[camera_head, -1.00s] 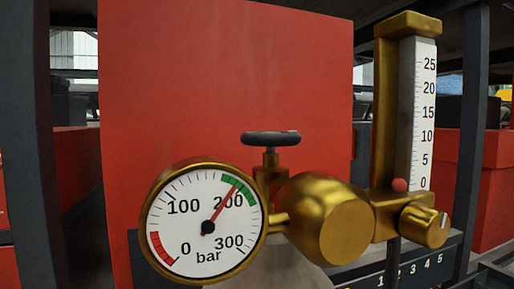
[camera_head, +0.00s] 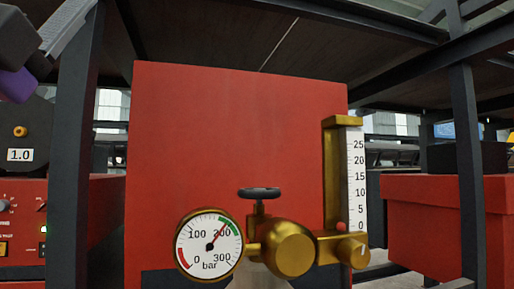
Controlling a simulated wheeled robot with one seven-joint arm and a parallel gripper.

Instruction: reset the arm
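To the right is a flow tube (camera_head: 356,180) scaled 0 to 25, with a red ball (camera_head: 341,227) near 0 and a brass knob (camera_head: 353,252) below.
A tall red panel (camera_head: 235,130) stands behind the gauge. Dark posts (camera_head: 75,150) and (camera_head: 468,170) frame the sides, under a dark shelf (camera_head: 240,40). A red box (camera_head: 440,225) is at right. A machine with a 1.0 label (camera_head: 20,155) is at left.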

